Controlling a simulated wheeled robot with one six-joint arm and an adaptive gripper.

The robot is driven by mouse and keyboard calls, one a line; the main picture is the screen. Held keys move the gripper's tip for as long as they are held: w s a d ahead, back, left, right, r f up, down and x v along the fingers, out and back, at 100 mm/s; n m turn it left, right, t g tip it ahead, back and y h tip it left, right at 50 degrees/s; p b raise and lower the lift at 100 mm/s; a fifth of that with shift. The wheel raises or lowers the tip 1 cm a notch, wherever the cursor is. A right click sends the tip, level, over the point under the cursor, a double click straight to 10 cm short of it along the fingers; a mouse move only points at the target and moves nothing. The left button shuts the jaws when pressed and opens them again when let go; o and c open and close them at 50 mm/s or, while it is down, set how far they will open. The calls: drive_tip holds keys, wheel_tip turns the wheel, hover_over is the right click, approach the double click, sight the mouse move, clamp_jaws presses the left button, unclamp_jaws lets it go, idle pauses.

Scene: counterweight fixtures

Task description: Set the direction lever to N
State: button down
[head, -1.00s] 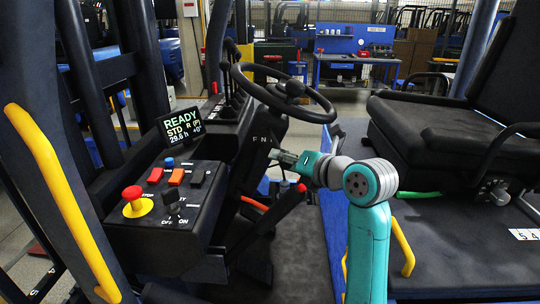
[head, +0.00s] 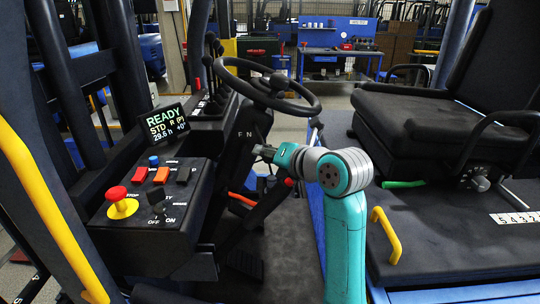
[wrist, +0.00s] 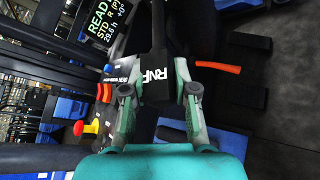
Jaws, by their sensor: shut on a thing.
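The direction lever is at the steering column, by the white F and N letters (head: 245,134) in the head view; R is hidden behind my gripper there. The wrist view shows the full R N F marking (wrist: 157,67) on a black housing between my fingers. My gripper (head: 262,152) is at the column below the steering wheel. In the wrist view my gripper (wrist: 158,92) is shut on the black lever (wrist: 147,119), which is mostly hidden between the fingers. The display (head: 165,123) reads READY, STD, R (P), so R shows as the direction.
The steering wheel (head: 268,88) is just above my gripper. A console with a red stop button (head: 116,194) is at the left. An orange-red lever (head: 242,199) is below the column.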

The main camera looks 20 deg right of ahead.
drive_tip(key=shift+a+r+m+h, duration=0.15)
drive_tip(key=shift+a+m+h, duration=0.1)
drive_tip(key=shift+m+h, duration=0.05)
drive_tip(key=c, duration=0.9)
unclamp_jaws()
drive_tip(key=shift+r, duration=0.1)
wheel_tip(320, 180, up, 10)
drive_tip(key=shift+f, duration=0.1)
